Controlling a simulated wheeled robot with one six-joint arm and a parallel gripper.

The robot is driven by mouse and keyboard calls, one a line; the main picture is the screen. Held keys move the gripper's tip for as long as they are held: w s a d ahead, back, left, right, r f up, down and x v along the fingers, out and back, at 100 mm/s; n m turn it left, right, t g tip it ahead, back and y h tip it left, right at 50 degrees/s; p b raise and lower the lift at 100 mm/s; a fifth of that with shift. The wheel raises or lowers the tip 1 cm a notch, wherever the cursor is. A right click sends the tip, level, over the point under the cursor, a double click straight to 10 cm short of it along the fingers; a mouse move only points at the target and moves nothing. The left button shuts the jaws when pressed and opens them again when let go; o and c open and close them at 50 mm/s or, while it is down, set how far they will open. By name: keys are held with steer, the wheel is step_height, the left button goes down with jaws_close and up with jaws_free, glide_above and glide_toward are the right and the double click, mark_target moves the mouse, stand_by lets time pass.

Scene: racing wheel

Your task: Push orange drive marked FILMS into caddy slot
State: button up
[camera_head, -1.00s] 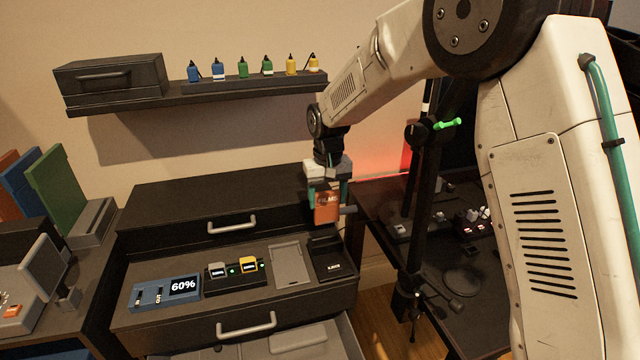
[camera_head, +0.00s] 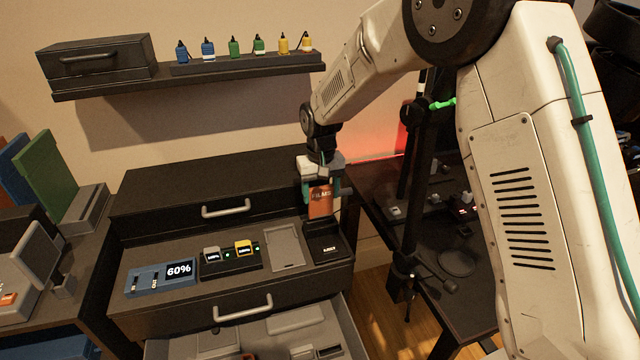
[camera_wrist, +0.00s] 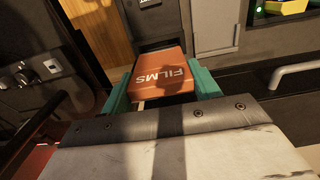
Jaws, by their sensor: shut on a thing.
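The orange drive marked FILMS (camera_head: 321,204) is held upright between the teal fingers of my gripper (camera_head: 321,190). In the wrist view the drive (camera_wrist: 158,75) shows its lettering upside down, with a finger on each side. The black caddy (camera_head: 327,249) with a small white label sits on the dark cabinet top, right of a grey tray. The drive's lower edge is just above and behind the caddy's raised back part in the head view. I cannot tell whether they touch. The slot opening is not clearly seen.
An open drawer (camera_head: 270,335) is below. A black stand (camera_head: 415,220) rises at right.

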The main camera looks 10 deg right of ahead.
mark_target(321, 207)
steer(key=shift+f, duration=0.75)
steer(key=shift+f, duration=2.05)
stand_by(0.6)
steer(key=o, duration=1.2)
steer(key=shift+c, duration=0.2)
step_height(321, 207, up, 8)
steer(key=shift+f, duration=0.1)
